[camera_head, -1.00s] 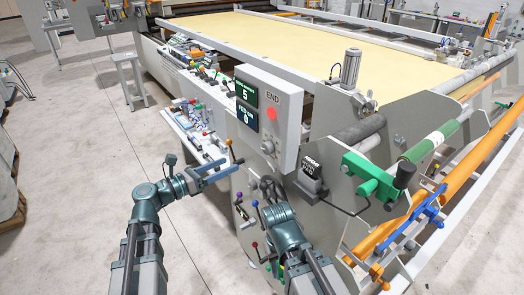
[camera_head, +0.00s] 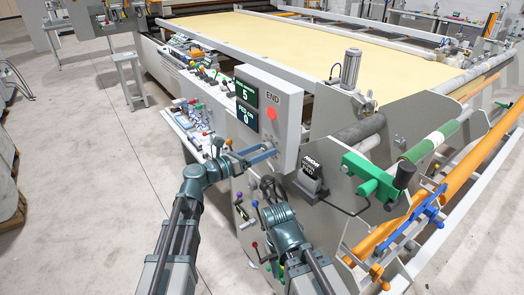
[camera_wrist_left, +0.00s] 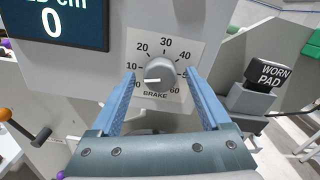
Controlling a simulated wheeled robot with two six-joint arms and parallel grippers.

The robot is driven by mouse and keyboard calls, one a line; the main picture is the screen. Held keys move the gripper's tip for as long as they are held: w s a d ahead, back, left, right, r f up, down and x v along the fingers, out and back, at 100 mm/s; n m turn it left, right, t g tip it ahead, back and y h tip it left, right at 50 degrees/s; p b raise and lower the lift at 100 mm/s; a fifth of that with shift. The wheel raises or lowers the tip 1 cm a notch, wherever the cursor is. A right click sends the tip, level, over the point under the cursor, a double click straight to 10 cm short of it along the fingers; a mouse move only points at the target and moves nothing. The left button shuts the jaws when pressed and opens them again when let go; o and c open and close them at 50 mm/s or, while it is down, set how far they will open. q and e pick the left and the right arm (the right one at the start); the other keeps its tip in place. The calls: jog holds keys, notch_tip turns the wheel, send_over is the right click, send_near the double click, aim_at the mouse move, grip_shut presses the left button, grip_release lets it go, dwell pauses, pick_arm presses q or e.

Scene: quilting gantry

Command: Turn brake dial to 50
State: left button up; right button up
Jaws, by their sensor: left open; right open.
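The brake dial (camera_wrist_left: 160,73) is a round grey knob on a light scale plate marked BRAKE in the left wrist view. Its white pointer mark faces left, near the low end of the scale by 10. My left gripper (camera_head: 262,152) is open, its blue fingers (camera_wrist_left: 160,78) on either side of the dial, with visible gaps to the knob. In the head view the dial is hidden behind my gripper. My right gripper (camera_head: 268,188) is open and empty below the control box.
The grey control box (camera_head: 285,100) carries displays reading 5 and 0 and a red END button (camera_head: 272,114). A block marked WORN PAD (camera_head: 311,175) stands right of the box. Small coloured-knob levers (camera_head: 240,197) sit near my right gripper. The floor at left is clear.

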pick_arm(q)
jog(key=shift+w+d, duration=0.1)
grip_shut()
dwell(0.5)
